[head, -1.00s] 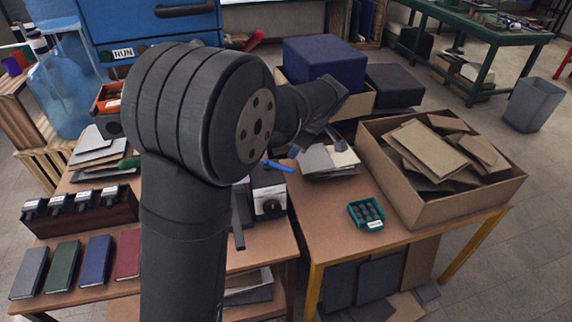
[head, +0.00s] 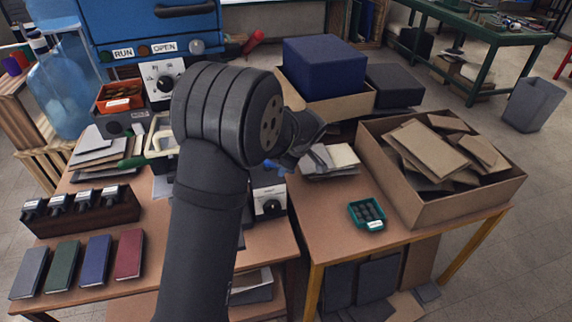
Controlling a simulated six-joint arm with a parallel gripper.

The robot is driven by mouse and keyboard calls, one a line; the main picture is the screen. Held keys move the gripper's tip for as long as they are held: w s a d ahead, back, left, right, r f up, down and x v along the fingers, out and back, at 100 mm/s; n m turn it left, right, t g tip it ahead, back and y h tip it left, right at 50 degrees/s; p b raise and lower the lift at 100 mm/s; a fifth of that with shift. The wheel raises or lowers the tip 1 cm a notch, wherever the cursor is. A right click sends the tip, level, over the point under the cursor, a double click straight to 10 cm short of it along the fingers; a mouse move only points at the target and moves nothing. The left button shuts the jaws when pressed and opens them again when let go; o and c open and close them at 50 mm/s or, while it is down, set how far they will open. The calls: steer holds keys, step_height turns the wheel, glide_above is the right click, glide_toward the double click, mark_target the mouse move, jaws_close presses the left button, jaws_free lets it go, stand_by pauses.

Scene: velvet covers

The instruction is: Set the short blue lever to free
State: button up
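The short blue lever (head: 273,167) shows as a small blue piece at the top of a dark machine with a white dial panel (head: 269,206), near the middle of the head view. My forearm hides the machine's left part, and my gripper covers the lever's right end. My gripper (head: 289,163) points down at that end. I cannot tell whether it touches the lever, and its fingers are too dark and overlapped to show whether they are open or shut. Any marking for the lever's positions is not readable.
A box of brown boards (head: 385,184) and a teal tray (head: 352,213) stand on the right table. Stacked pale sheets (head: 330,172) lie just right of my gripper. A blue press (head: 150,30) with RUN and OPEN labels stands behind. Coloured books (head: 95,262) lie front left.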

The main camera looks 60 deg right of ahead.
jaws_close()
steer(key=shift+a, duration=0.15)
steer(key=m, duration=0.1)
steer(key=a+m+h, duration=0.1)
steer(key=a+m, duration=0.1)
steer(key=m, duration=0.1)
steer(key=shift+w+a+g+h, duration=0.2)
steer(key=shift+w+g+h, duration=0.1)
steer(key=shift+g, duration=0.1)
steer(key=shift+w+a+m+g+h, duration=0.3)
steer(key=shift+a+m+g, duration=0.15)
steer(key=shift+m, duration=0.65)
steer(key=shift+w+a+m+g+h, duration=0.3)
steer(key=shift+a+m, duration=0.25)
steer(key=shift+m, duration=0.55)
steer(key=shift+o, duration=0.5)
jaws_free()
steer(key=v, duration=1.7)
steer(key=shift+r, duration=0.25)
